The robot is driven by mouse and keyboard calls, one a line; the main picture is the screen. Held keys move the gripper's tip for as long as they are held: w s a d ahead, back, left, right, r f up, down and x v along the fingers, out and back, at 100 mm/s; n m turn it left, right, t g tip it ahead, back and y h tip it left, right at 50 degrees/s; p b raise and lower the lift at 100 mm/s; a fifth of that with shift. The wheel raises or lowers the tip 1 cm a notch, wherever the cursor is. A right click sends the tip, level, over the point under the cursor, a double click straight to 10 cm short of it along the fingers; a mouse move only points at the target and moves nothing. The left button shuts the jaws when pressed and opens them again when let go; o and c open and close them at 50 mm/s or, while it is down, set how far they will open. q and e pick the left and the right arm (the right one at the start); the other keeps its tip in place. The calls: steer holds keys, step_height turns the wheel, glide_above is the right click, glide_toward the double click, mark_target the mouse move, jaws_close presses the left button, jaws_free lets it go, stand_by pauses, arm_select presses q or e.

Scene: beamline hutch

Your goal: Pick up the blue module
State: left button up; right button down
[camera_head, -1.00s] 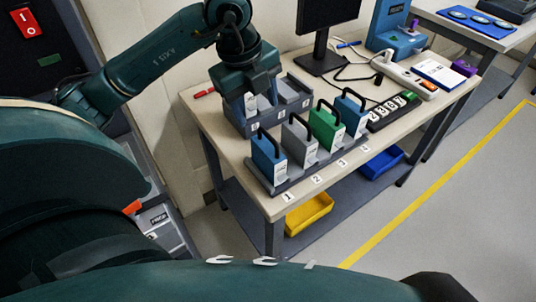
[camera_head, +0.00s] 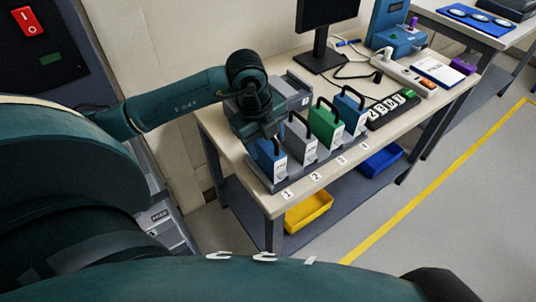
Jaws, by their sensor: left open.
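A blue module (camera_head: 267,162) with a white label stands upright in slot 1 of the grey rack (camera_head: 300,173), at the table's near left. My left gripper (camera_head: 262,137) is right over its top, pointing down and open. The gripper covers the module's handle, and I cannot tell whether the fingers are around the handle or touching it. A second blue module (camera_head: 347,108) with a black handle stands in slot 4. A grey module (camera_head: 300,141) and a green module (camera_head: 324,123) stand between them. My right gripper is not in view.
Behind the rack, a grey holder (camera_head: 291,93) is partly hidden by my left arm. A monitor (camera_head: 322,40), a power strip (camera_head: 402,75) and a dark numbered strip (camera_head: 390,108) are on the table (camera_head: 350,165). Yellow (camera_head: 308,212) and blue (camera_head: 381,160) bins are on the shelf below.

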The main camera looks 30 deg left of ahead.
arm_select(q)
steer(key=shift+c, duration=0.5)
steer(key=c, duration=1.1)
steer(key=shift+o, duration=0.2)
steer(key=shift+r, duration=0.15)
steer(key=shift+r, duration=0.4)
steer(key=shift+c, duration=0.6)
step_height(320, 180, up, 9)
jaws_close()
